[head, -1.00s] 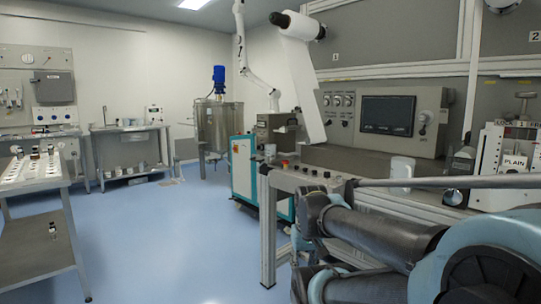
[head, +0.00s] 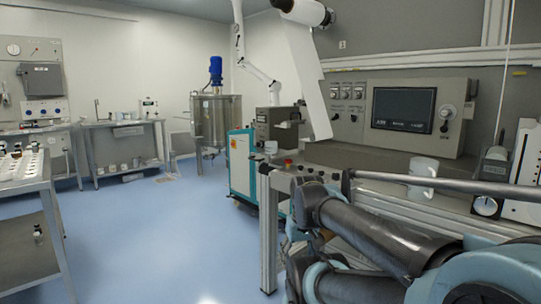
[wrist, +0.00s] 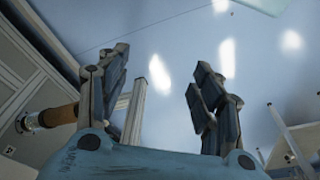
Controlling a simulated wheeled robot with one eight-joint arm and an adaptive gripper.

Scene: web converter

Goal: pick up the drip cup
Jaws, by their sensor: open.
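A white cup-like vessel (head: 423,170) stands on the converter's ledge in the head view, below the control panel and behind a metal rail. A smaller pale cup (head: 271,147) shows further left, by the grey machine head. I cannot tell for sure which of them is the drip cup. My gripper (wrist: 160,80) is open in the wrist view, with empty space and blue floor between its fingers. It is apart from both cups, and neither cup can be made out in the wrist view. In the head view my folded arm fills the lower right and hides part of the ledge.
The metal rail (head: 440,185) runs along the converter's front. The control panel (head: 415,115) is behind it. A steel tank (head: 216,120) and benches stand at the back. A table (head: 30,190) is at left. Blue floor (head: 160,235) is clear between.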

